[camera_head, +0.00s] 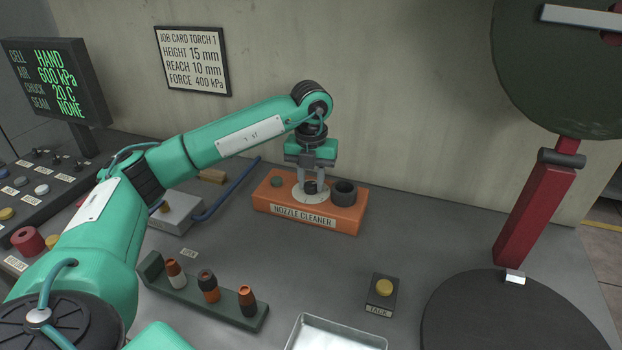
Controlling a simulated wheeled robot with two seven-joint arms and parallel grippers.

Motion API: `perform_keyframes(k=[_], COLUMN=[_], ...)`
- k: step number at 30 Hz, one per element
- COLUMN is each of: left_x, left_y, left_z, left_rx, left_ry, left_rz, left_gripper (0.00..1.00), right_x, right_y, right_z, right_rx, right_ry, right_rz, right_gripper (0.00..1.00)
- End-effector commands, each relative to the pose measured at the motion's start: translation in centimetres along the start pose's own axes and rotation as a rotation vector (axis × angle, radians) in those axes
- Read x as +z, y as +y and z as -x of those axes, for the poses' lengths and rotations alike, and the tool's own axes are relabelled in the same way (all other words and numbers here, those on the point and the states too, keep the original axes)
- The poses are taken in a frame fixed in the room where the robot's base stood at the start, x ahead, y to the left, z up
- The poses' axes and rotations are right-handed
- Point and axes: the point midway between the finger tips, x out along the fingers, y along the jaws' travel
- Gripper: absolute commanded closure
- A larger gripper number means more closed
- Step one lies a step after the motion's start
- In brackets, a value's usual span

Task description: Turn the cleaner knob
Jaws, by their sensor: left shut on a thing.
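The orange nozzle cleaner (349,219) stands on the grey bench near the wall, with a label on its front. Its knob (311,187) is small and dark and sits over a pale round dial (300,198) on top. My left gripper (311,185) points straight down over the dial and is shut on the knob; its fingers hide part of it. My right gripper is not in view.
A green rack (197,301) with several nozzles stands at the front. A tack button box (381,293), a metal tray (335,336) and a dark round plate (510,320) are to its right. A grey box (178,213) with a blue hose lies left of the cleaner.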

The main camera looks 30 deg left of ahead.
Motion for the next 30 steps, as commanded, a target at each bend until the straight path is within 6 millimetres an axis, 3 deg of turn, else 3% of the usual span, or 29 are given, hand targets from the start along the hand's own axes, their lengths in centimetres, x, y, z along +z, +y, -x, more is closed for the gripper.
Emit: perform_keyframes(k=[16, 17, 19, 30], left_x=[0.14, 0.14, 0.12, 0.07], left_y=[0.04, 0.04, 0.03, -0.02], left_z=[0.21, 0.21, 0.19, 0.47], left_rx=[-0.002, -0.002, -0.001, -0.001], left_ry=[-0.006, -0.006, -0.005, -0.003], left_rz=[0.025, 0.025, 0.024, 0.022], left_gripper=[0.94, 0.66, 0.52, 0.50], right_x=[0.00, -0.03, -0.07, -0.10], right_y=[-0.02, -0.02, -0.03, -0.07], right_z=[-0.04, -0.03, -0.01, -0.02], right_rx=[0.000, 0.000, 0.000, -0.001], right_ry=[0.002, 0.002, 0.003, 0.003], right_rz=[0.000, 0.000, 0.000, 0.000], right_gripper=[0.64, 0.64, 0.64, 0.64])
